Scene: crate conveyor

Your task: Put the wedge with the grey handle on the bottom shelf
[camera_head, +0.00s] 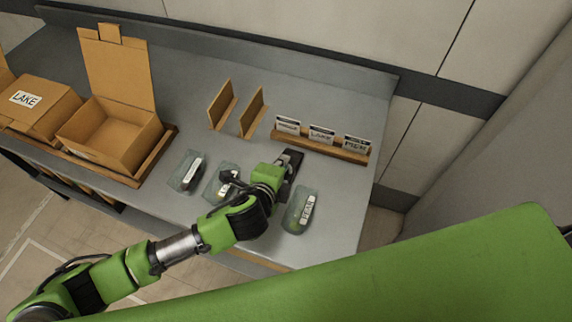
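I cannot make out a wedge with a grey handle in this view. My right gripper is out of view. Under the table's left front edge, a dark lower level (95,197) shows in part, with brown things on it.
An open cardboard box (110,135) and a closed one labelled LAKE (40,115) stand on the left. Clear pouches (186,173) (299,210) flank the gripper. Two upright wooden boards (252,112) and a wooden card holder (330,150) stand behind. The grey table's (185,85) back middle is clear.

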